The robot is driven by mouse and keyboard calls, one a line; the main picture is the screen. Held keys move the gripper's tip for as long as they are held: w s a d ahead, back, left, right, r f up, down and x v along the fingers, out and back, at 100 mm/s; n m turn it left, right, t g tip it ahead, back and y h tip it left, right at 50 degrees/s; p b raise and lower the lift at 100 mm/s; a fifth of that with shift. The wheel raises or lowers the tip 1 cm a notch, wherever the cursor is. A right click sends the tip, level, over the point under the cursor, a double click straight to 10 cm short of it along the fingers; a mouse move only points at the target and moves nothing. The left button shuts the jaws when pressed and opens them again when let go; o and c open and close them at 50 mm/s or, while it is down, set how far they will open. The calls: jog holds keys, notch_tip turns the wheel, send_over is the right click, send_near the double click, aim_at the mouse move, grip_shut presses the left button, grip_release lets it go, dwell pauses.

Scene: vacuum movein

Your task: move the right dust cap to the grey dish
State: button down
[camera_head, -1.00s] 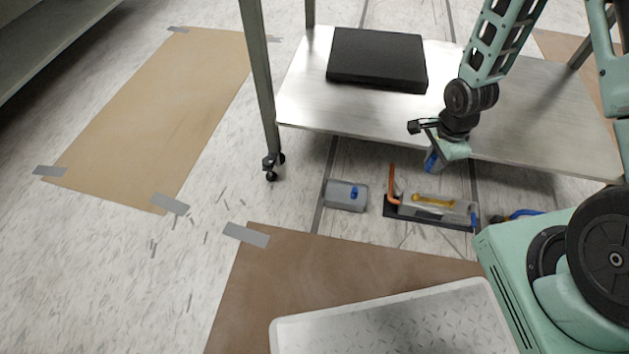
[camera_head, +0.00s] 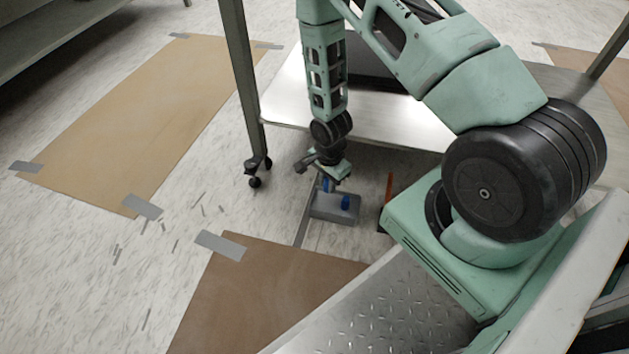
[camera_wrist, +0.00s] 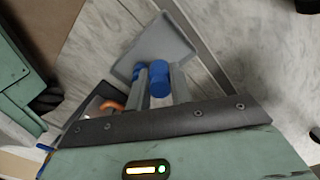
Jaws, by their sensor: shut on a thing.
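The grey dish (camera_head: 333,210) lies on the floor below the front edge of the low metal shelf. One blue dust cap (camera_head: 346,202) sits in its right part. My gripper (camera_head: 326,186) points down over the dish's left part. In the wrist view, my gripper (camera_wrist: 160,88) is shut on another blue dust cap (camera_wrist: 160,78), between its two grey fingers. The grey dish (camera_wrist: 152,42) lies beyond the fingertips, and the other cap (camera_wrist: 137,72) shows partly behind one finger. I cannot tell whether the held cap touches the dish.
The shelf (camera_head: 285,95) with its caster leg (camera_head: 255,165) stands close behind and left. An orange handle (camera_head: 388,187) stands right of the dish, mostly hidden by my base. Brown board (camera_head: 255,290) lies in front.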

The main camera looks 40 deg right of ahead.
jog(key=shift+w+f, duration=0.35)
jog(key=shift+f, duration=0.2)
notch_tip(320, 180, down, 3)
jog(key=b, duration=0.3)
jog(key=shift+b, duration=0.3)
jog(key=shift+f, duration=0.3)
jog(key=shift+f+p, duration=0.15)
jog(key=shift+p, duration=0.35)
jog(key=shift+s+f, duration=0.1)
jog(key=shift+f, duration=0.35)
dwell(0.6)
jog(key=shift+f, duration=0.2)
jog(key=shift+f, duration=0.45)
dwell(0.4)
jog(key=c, duration=0.7)
grip_release()
